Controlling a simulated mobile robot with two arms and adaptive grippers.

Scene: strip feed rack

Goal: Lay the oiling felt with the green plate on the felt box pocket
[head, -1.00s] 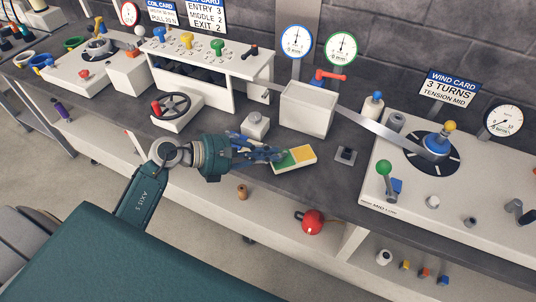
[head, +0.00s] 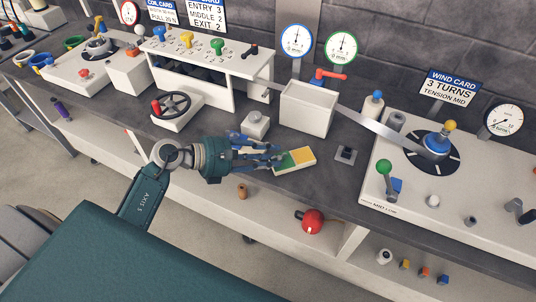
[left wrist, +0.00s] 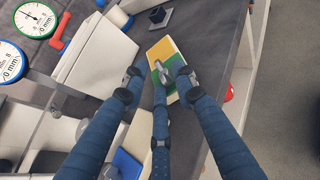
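A low white tray (head: 310,166) lies on the dark bench top, with a green plate (head: 286,161) on its left half and a yellow one (head: 303,155) on its right half. Any felt under the green plate cannot be made out. My left gripper (head: 278,157) is at the tray's left end, fingers spread. In the left wrist view, its fingers (left wrist: 160,75) stand apart around the green plate (left wrist: 170,65), with the middle fingertip over it; contact cannot be told. No pocket marked as the felt box pocket can be made out. My right gripper is not in view.
An open white box (head: 306,108) stands behind the tray. A small grey block (head: 255,124) is behind the gripper, and a dark square fitting (head: 346,154) is right of the tray. A red-knobbed handwheel (head: 174,105) is at left. A metal strip (head: 385,133) runs to the winder.

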